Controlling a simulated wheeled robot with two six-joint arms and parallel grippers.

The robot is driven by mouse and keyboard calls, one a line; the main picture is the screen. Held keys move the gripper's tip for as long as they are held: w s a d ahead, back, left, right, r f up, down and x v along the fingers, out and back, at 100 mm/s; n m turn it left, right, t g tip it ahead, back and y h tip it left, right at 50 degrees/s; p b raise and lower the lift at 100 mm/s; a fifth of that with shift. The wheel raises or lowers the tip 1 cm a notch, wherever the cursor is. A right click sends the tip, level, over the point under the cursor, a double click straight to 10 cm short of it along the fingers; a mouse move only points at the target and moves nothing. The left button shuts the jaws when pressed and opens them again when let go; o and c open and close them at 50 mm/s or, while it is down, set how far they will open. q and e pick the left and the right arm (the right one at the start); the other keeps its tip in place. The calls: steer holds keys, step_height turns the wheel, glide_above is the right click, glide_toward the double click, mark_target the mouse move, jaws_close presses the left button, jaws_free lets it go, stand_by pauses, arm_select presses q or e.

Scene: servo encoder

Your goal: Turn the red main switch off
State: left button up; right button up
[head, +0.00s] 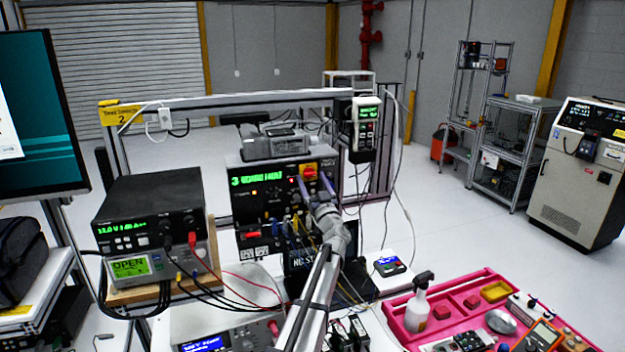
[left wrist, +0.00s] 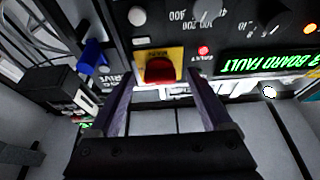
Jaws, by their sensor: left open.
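The red main switch (head: 309,170) sits on a yellow plate at the upper right of the black control panel (head: 245,207). In the left wrist view, which shows the panel upside down, the red knob (left wrist: 160,70) is near the middle, on its yellow plate (left wrist: 158,54). My left gripper (head: 312,183) is open in front of the switch. Its two fingers (left wrist: 161,82) point at the panel, one on each side of the knob, with gaps visible. Whether the tips reach the knob's depth, I cannot tell. My right gripper is not in view.
The panel's green display (left wrist: 268,61) reads "3 BOARD FAULT", beside a lit red lamp (left wrist: 204,50). A handheld meter (head: 367,125) hangs right of the panel. A power supply (head: 150,215) with cables stands left. A pink tray (head: 480,283) holds tools at the right.

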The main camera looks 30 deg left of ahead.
arm_select(q)
steer(key=shift+c, duration=0.2)
jaws_close()
stand_by(0.4)
